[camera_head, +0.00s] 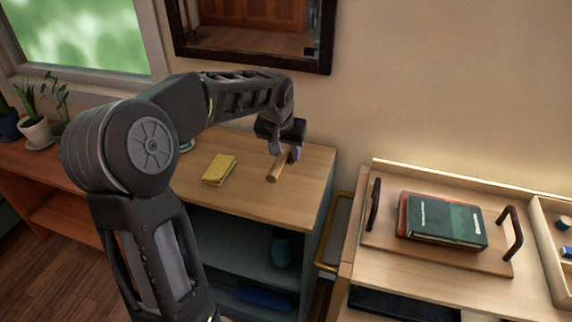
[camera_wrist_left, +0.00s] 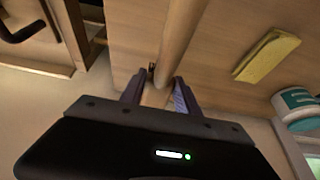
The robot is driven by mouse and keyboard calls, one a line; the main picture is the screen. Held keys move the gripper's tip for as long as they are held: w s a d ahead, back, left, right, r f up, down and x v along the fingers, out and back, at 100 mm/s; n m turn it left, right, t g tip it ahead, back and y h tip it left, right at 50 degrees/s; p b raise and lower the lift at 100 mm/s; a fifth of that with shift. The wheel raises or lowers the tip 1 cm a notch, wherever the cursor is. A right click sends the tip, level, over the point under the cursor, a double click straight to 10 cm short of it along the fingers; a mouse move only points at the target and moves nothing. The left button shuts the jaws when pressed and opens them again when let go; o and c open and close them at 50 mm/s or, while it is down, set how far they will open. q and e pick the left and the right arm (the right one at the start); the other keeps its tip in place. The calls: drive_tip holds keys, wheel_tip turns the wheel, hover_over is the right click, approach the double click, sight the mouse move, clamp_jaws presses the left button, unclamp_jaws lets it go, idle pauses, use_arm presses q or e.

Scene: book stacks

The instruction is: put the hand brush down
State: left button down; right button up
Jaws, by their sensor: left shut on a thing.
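The hand brush shows as a wooden handle (camera_head: 277,168) over the wooden top of the shelf unit (camera_head: 307,176). My left gripper (camera_head: 285,153) is shut on it near one end. In the left wrist view the handle (camera_wrist_left: 178,45) runs up from between the fingers (camera_wrist_left: 158,95) and out of the top of the picture. No bristles can be made out. The handle is close to the wooden top; I cannot tell if it touches. My right gripper is not in view.
A yellow cloth or sponge (camera_head: 219,169) lies left of the handle. Plants (camera_head: 37,131) stand at the far left. A cart to the right holds a tray (camera_head: 381,236) with stacked books (camera_head: 441,221). The top's front right part is clear.

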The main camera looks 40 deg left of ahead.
sight(286, 165)
use_arm(q)
drive_tip(key=shift+f, duration=2.4)
drive_tip(key=shift+f+b, duration=0.25)
drive_tip(key=shift+b, duration=0.05)
drive_tip(key=c, duration=0.9)
unclamp_jaws()
drive_tip(key=shift+r, duration=0.1)
drive_tip(key=shift+r, duration=0.1)
drive_tip(key=shift+r+p, duration=0.15)
drive_tip(key=shift+p, duration=0.15)
drive_tip(key=v, duration=1.1)
drive_tip(key=shift+s+r, duration=0.15)
drive_tip(key=shift+r, duration=0.2)
